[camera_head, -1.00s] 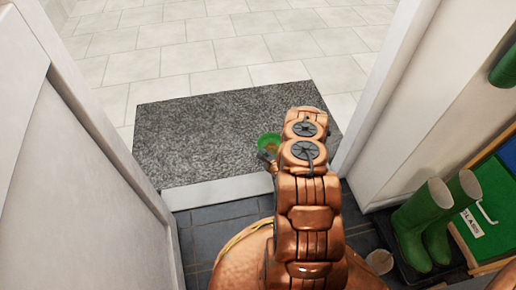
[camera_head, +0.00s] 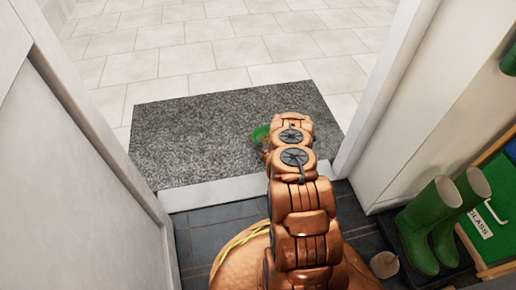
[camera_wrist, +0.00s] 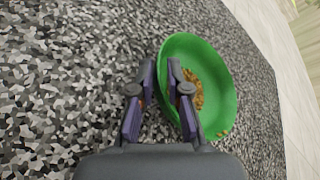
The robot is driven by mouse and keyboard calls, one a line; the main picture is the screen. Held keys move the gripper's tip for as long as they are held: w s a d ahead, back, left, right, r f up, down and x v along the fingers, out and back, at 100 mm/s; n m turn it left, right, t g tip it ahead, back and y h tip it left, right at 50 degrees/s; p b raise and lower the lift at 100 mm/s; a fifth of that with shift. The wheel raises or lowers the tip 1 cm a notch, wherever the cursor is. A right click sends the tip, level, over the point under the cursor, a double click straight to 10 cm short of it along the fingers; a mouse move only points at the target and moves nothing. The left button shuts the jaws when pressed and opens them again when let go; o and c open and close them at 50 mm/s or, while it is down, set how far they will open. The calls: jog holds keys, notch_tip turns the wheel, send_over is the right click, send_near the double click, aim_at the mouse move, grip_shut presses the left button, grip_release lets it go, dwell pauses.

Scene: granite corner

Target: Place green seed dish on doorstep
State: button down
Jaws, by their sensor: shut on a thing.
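The green seed dish (camera_wrist: 222,88) is round and holds brown seeds. In the wrist view it is right of centre over the speckled granite. My gripper (camera_wrist: 160,74) is shut on its near rim, with one finger inside the dish and one outside. In the head view a small part of the green dish (camera_head: 261,132) shows beside the end of my arm, which hides the rest. The doorstep (camera_head: 190,135) is a speckled grey granite slab in the doorway. The dish is over its right part; I cannot tell whether it touches the stone.
White door jambs stand left (camera_head: 85,125) and right (camera_head: 375,110) of the doorstep. Pale paving (camera_head: 215,60) lies beyond, dark floor tiles (camera_head: 215,225) on the near side. Green boots (camera_head: 430,220) stand at the right. The left part of the slab is clear.

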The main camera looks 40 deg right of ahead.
jog(key=shift+f, duration=0.15)
jog(key=c, duration=1.1)
grip_release()
jog(key=shift+c, duration=0.2)
